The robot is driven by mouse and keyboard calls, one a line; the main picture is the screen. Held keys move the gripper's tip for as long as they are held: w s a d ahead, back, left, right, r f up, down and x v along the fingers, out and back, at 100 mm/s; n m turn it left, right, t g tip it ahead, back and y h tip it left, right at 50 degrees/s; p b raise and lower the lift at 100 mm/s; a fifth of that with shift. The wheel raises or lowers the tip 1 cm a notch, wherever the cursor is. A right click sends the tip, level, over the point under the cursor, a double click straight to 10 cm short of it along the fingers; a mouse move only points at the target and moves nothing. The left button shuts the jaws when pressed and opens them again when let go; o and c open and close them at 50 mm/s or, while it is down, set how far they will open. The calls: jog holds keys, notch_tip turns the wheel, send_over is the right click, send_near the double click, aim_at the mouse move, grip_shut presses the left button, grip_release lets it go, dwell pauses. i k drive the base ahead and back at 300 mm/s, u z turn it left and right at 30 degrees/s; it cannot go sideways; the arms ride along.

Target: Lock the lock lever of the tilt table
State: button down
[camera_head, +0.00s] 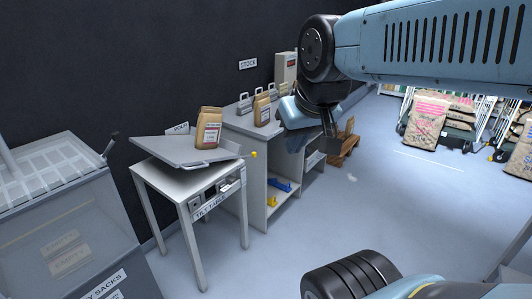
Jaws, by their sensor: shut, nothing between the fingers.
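The tilt table (201,187) stands left of centre, a grey table with a "TILT TABLE" label on its front. Its top plate (165,150) is tilted, and a brown paper bag (207,130) stands on it. A small yellow knob (253,154) shows at the table's right side, and dark fittings (223,186) sit under the plate at the front. I cannot tell which of these is the lock lever or its position. My gripper (331,130) hangs at upper centre, right of the table and apart from it, small and dark. It is shut and empty.
A grey stock bench (229,122) with bags and several weights stands behind the table, blue and yellow items on its shelves. A clear-sided sack bin (60,235) is at left. Stacked sacks (428,115) are at far right. The floor right of the table is clear.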

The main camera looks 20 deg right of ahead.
aim_at(254, 154)
jog(key=z, duration=0.2)
jog(key=k, duration=0.6)
jog(key=z, duration=0.35)
jog(key=i, duration=0.8)
jog(key=u, duration=0.35)
jog(key=i, duration=1.2)
jog(key=u, duration=0.6)
